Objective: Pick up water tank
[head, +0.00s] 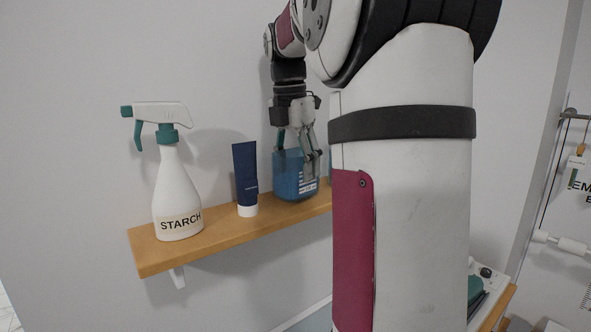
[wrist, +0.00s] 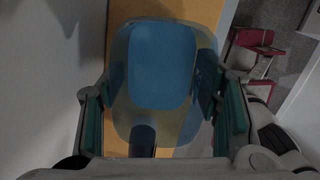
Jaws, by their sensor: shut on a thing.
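The water tank (head: 291,178) is a translucent blue container with a white label low on its right side. It appears to stand upright on the wooden shelf (head: 160,253), right of a dark blue tube. My gripper (head: 299,152) reaches down from above and is shut on the tank, with a finger on each side. In the wrist view the tank (wrist: 160,65) fills the space between the two green-padded fingers, with the shelf (wrist: 204,12) beneath it. My own arm hides the right part of the shelf in the head view.
A white starch spray bottle (head: 176,195) with a green trigger stands at the shelf's left end. The dark blue tube (head: 245,172) stands on its white cap close to the tank. The wall (head: 60,120) is right behind the shelf.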

